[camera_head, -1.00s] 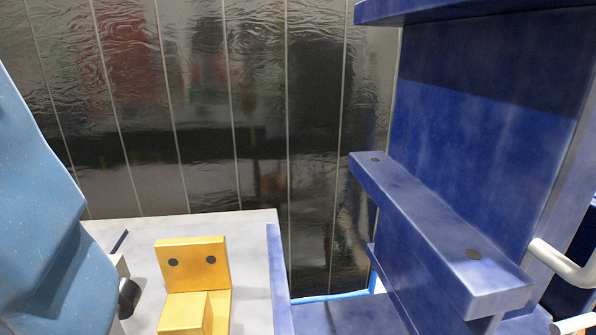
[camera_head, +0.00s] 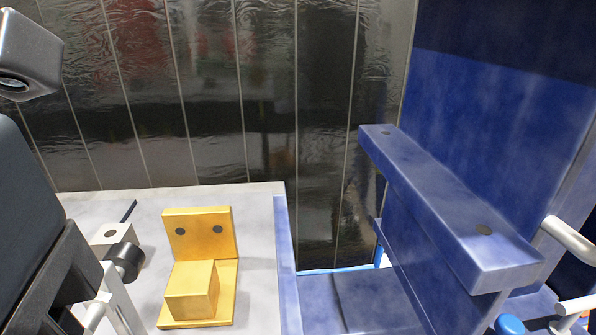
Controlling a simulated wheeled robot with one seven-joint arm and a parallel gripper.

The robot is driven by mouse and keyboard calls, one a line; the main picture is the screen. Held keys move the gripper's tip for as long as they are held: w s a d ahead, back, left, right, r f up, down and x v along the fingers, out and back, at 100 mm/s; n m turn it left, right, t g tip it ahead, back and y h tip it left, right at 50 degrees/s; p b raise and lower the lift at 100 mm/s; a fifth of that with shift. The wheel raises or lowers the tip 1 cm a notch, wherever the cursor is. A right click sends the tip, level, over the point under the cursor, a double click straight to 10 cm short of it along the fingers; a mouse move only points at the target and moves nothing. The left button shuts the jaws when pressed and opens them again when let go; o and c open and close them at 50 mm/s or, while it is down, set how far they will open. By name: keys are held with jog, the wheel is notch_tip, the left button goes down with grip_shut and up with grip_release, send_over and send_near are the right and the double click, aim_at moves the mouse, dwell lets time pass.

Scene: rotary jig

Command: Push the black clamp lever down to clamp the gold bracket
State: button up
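The gold bracket (camera_head: 200,222) stands on the pale table top, an upright plate with two dark holes and a gold block on its foot in front. Just left of it is a metal clamp (camera_head: 110,236) with a black cylindrical tip (camera_head: 127,262) that looks apart from the bracket. Silver rods run down from the clamp to the lower edge. I cannot make out the black lever's handle; it may be hidden behind my arm. The dark end of my arm, with my gripper (camera_head: 72,268), fills the left edge beside the clamp. Its fingertips are not clearly seen.
The pale table top (camera_head: 258,255) is clear right of the bracket and ends at a blue edge. A large blue frame with a ledge (camera_head: 450,205) and light handles (camera_head: 570,245) stands on the right. A dark panelled wall is behind.

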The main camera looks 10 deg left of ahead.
jog(key=shift+c, duration=0.2)
jog(key=shift+w+a+r, duration=0.1)
jog(key=shift+w, duration=0.05)
grip_shut()
